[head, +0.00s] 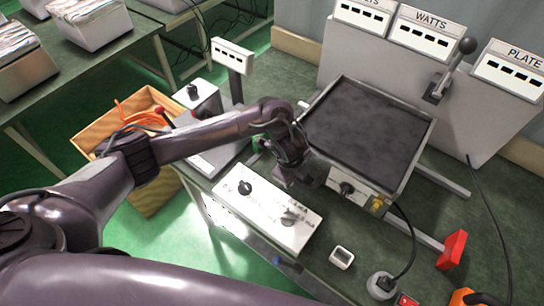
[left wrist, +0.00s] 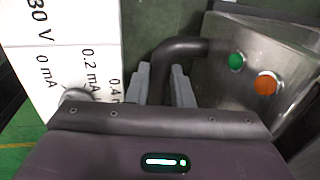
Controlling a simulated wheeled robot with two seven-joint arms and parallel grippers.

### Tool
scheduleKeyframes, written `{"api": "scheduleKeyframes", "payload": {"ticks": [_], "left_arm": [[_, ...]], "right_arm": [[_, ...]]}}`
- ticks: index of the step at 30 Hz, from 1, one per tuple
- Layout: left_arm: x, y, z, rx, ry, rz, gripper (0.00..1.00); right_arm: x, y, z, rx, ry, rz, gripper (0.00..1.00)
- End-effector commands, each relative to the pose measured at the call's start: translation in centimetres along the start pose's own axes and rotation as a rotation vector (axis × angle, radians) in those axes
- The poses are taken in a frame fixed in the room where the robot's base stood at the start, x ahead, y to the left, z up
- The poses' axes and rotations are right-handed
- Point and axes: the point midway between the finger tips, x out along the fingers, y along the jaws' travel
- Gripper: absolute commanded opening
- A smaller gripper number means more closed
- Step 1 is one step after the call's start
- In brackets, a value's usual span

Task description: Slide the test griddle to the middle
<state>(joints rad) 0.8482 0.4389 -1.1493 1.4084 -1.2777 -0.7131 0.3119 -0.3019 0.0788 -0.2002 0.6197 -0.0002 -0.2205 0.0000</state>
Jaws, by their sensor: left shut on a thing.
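The test griddle (head: 368,135) is a square dark plate in a pale metal frame, on the bench right of centre in the head view. Its front panel (head: 358,193) carries a black knob and a yellow part. My left gripper (head: 297,180) is at the griddle's left front corner, its fingertips mostly hidden by my wrist in the head view. In the left wrist view, the fingers (left wrist: 163,86) are shut on a dark bent handle (left wrist: 185,48). The handle runs to a steel housing (left wrist: 245,75) with green and orange lights. My right gripper is not in view.
Pale rails (head: 426,238) reach out right of the griddle, one near a red block (head: 452,250). A white meter box (head: 266,210) lies close to my left gripper. A grey panel with a lever (head: 455,65) stands behind. A cable (head: 412,235) runs from a round plug in front.

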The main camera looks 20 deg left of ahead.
Motion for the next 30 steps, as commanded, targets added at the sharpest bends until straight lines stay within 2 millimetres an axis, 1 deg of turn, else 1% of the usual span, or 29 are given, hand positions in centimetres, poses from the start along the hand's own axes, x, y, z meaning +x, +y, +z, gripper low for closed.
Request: {"api": "scheduleKeyframes", "payload": {"ticks": [1, 3, 6, 9, 17, 18, 22, 23, 30], "left_arm": [[-0.4, 0.0, -1.7, 0.005, 0.007, 0.002, 0.0], [-0.3, 0.0, -3.0, 0.004, 0.005, 0.001, 0.0], [-0.2, 0.0, -4.2, 0.003, 0.0, 0.0, 0.0], [-0.1, 0.0, -4.6, 0.001, -0.002, -0.001, 0.0], [0.0, -0.1, -4.5, -0.001, -0.005, -0.002, 0.0], [0.0, -0.1, -4.5, -0.001, -0.005, -0.002, 0.22], [0.0, -0.1, -4.5, -0.001, -0.005, -0.002, 0.39], [0.0, -0.1, -4.5, -0.001, -0.005, -0.002, 0.41], [0.0, 0.0, -4.5, -0.001, -0.004, -0.001, 0.41]], "right_arm": [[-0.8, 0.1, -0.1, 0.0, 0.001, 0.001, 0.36], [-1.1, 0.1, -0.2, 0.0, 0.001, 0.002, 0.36], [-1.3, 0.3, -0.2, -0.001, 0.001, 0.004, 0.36], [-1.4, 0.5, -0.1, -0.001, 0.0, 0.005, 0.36], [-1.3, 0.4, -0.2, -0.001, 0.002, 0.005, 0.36], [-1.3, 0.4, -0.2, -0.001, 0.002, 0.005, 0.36], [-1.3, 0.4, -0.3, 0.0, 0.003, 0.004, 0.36], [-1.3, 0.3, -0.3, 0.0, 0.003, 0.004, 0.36], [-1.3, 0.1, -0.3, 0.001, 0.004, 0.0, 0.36]]}}
